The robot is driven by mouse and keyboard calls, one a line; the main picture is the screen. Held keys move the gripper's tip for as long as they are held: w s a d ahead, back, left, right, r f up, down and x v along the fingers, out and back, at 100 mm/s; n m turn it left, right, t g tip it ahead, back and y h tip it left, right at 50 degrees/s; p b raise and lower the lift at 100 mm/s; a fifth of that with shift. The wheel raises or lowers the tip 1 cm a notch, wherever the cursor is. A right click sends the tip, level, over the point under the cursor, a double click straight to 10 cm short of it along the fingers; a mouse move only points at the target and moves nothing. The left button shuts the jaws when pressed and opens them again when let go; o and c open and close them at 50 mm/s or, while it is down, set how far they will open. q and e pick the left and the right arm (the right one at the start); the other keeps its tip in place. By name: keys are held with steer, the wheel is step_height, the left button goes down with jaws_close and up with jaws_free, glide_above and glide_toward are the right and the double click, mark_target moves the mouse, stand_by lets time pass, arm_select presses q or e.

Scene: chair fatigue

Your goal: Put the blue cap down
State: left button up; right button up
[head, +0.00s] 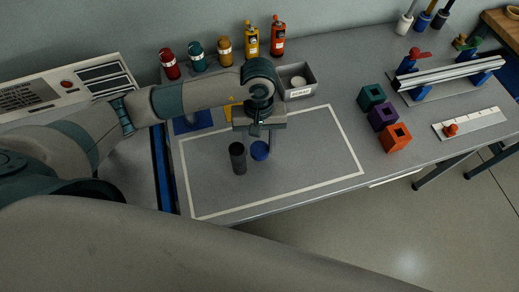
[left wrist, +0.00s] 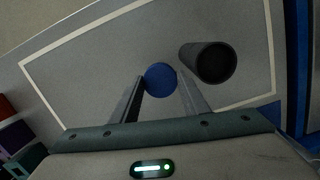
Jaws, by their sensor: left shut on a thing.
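The blue cap (head: 260,150) is a small round disc inside the white-outlined area of the table. In the left wrist view the blue cap (left wrist: 160,79) sits between the fingertips of my left gripper (left wrist: 160,86), which is shut on it. In the head view my left gripper (head: 262,139) points down over the outlined area. I cannot tell whether the cap touches the table. My right gripper is not in view.
A dark cylinder (head: 238,158) stands just left of the cap, very near the gripper. Behind are a grey bin (head: 300,92) and several bottles. Orange (head: 395,138), purple and teal blocks stand to the right. The outlined area's right part is clear.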

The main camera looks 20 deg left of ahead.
mark_target(259, 147)
arm_select(q)
steer(key=shift+f+p, duration=0.95)
steer(key=shift+f, duration=1)
steer(key=shift+f, duration=0.1)
steer(key=shift+f, duration=0.15)
steer(key=o, duration=0.8)
